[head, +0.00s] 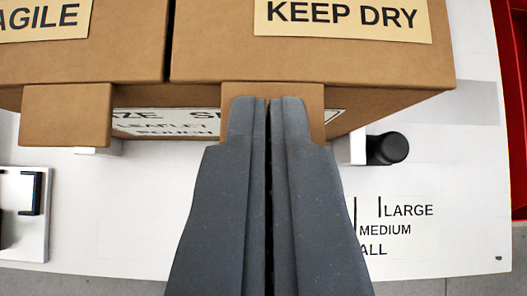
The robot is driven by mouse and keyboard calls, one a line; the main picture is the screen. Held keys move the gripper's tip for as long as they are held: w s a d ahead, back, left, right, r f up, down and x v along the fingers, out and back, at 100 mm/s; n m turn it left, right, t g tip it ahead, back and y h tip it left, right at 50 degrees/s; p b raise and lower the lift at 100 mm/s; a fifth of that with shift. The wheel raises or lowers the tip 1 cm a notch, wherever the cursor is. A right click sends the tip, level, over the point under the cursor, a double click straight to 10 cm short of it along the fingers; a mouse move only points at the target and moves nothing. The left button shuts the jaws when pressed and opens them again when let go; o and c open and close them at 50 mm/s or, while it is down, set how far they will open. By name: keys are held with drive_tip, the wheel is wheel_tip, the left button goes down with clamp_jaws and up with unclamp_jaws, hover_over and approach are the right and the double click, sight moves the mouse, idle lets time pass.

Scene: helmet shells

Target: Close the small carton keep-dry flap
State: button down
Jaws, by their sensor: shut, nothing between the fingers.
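The small cardboard carton fills the top of the head view; its front label (165,122) is partly hidden by the tabs and my fingers. The keep-dry flap (350,60) is the right top panel, with a cream "KEEP DRY" sticker (345,17). A thin dark seam parts it from the left flap (90,58), whose sticker reads "AGILE" at the picture edge. Both look about level. A tab (315,112) hangs from the keep-dry flap's front edge. My gripper (268,100) is shut and empty, its tips over this tab; I cannot tell whether they touch.
A black knob (388,148) on a white mount is right of the carton. A white block with a black bracket (36,193) is at left. Size markings (400,212) are on the white table at lower right, which is mostly clear. A red container (515,100) borders the right.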

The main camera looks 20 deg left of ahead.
drive_tip(key=s+d+r+p, duration=0.2)
drive_tip(key=s+r, duration=0.1)
drive_tip(key=r, duration=0.3)
drive_tip(key=s+d+r+p, duration=0.1)
drive_tip(key=s+r+p, duration=0.15)
drive_tip(key=r, duration=0.35)
drive_tip(key=s+d+r+m+t+h, duration=0.1)
drive_tip(key=d+r+m+t, duration=0.1)
drive_tip(key=d+r, duration=0.3)
drive_tip(key=s+d+r+m+t+h+p, duration=0.1)
drive_tip(key=d+r, duration=0.4)
drive_tip(key=r, duration=0.7)
drive_tip(key=s+d+r+m+t+h, duration=0.1)
drive_tip(key=d+r+m+t+h, duration=0.1)
drive_tip(key=r, duration=0.7)
drive_tip(key=d+m+t, duration=0.1)
drive_tip(key=d+t, duration=0.1)
drive_tip(key=d, duration=0.1)
drive_tip(key=shift+s, duration=0.2)
drive_tip(key=shift+r, duration=0.1)
